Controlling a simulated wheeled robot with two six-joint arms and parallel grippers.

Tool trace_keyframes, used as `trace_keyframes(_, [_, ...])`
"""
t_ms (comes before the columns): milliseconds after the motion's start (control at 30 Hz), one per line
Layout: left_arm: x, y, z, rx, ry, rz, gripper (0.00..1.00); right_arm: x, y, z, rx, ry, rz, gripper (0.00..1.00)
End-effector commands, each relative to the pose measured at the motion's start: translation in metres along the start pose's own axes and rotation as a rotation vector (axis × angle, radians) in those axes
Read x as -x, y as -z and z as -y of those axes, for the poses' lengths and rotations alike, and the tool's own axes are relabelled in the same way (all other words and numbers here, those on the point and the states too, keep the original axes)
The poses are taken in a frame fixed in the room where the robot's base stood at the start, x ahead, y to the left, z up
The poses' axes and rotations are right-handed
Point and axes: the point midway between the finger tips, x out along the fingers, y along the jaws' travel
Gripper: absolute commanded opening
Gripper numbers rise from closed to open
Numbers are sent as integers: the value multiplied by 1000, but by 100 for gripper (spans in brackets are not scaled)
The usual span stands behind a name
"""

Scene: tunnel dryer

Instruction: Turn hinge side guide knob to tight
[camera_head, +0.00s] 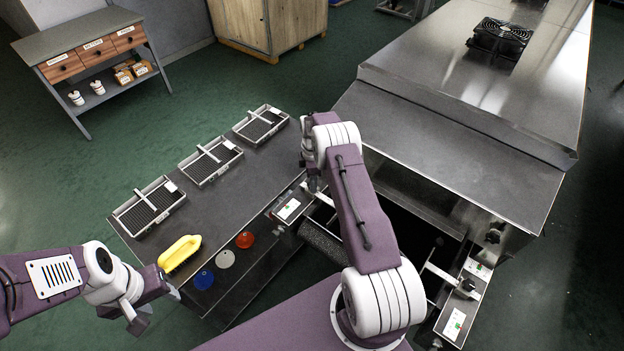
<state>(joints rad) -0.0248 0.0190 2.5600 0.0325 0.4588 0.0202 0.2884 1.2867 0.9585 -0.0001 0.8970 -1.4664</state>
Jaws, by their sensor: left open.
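Black knobs show on the right side of the dryer's open mouth: one knob (466,286) by a metal rail with a label plate, another knob (493,237) further back on the side wall. I cannot tell which is the hinge side guide knob. A label plate (288,208) with green and red marks sits on the left rail, close to my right gripper (313,186). The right gripper points down at the left of the mouth; its fingers are mostly hidden by its wrist. My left gripper (137,317) is open and empty at the lower left, away from the knobs.
The steel dryer (470,85) fills the right. A drawer bench (93,47) stands far left. Green floor between is clear.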

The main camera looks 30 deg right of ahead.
Motion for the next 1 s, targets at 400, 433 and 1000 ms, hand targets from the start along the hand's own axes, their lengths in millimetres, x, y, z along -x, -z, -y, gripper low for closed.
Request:
trace_keyframes(400, [2,0,0,0,0,0,47,-13,0,0,0,-1,0,45])
trace_keyframes(433, [2,0,0,0,0,0,47,-13,0,0,0,-1,0,37])
trace_keyframes(1000, [-9,-1,0,0,0,0,47,-15,0,0,-91,-2,0,0])
